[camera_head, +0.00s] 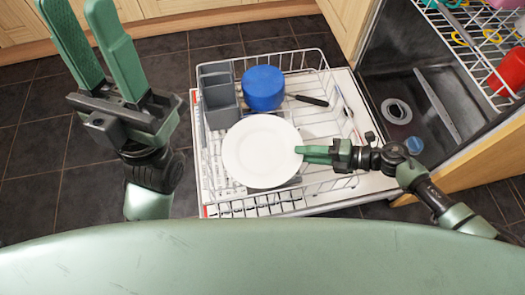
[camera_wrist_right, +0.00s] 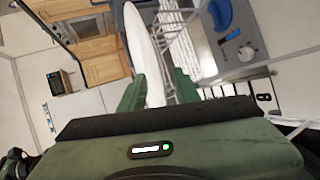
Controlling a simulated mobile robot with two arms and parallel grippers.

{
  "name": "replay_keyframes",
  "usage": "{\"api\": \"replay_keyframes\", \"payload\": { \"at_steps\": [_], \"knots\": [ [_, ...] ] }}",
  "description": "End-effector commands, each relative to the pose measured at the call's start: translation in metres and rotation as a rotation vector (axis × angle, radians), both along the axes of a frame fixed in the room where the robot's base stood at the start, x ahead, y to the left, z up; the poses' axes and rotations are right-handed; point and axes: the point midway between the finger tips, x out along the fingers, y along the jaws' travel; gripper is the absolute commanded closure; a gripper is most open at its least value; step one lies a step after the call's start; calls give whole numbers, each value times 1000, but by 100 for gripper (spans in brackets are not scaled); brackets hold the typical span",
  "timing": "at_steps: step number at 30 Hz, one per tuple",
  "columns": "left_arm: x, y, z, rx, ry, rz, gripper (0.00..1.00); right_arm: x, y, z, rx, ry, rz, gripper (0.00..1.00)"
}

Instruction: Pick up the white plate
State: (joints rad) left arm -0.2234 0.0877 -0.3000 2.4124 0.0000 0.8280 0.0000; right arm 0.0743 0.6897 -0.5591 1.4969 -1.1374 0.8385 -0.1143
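The white plate (camera_head: 262,151) lies over the front of the dishwasher's wire rack, its round face toward the head camera. My right gripper (camera_head: 316,155) is at the plate's right rim. Actual contact is hard to see. My left gripper (camera_head: 86,42) is raised at the upper left, fingers apart and empty.
The pulled-out wire rack (camera_head: 322,125) also holds a blue bowl (camera_head: 263,88), a grey cutlery basket (camera_head: 218,95) and a dark-handled utensil (camera_head: 311,100). The open dishwasher (camera_head: 415,100) stands at right, with a red item (camera_head: 512,72) in its upper rack. Tiled floor is clear at left.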

Motion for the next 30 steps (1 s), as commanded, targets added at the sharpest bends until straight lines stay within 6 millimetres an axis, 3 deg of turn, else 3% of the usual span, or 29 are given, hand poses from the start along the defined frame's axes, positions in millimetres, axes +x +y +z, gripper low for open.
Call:
{"api": "replay_keyframes", "payload": {
  "at_steps": [2, 6, 14, 18, 30],
  "knots": [
    [1, -1, -1, 1, -27, 1, 64, 1, 13, -12, 4, -1, 2, 68],
    [1, -1, 4, 4, -42, 2, 64, 6, 26, -14, 3, -2, 0, 68],
    [2, -2, 6, 4, -44, 3, 64, 6, 29, -14, 2, 0, 0, 68],
    [2, -2, 6, 4, -44, 2, 64, 6, 29, -14, 2, 0, 0, 100],
    [2, -2, 6, 4, -44, 2, 64, 6, 29, -14, 2, 0, 0, 100]
  ]
}}
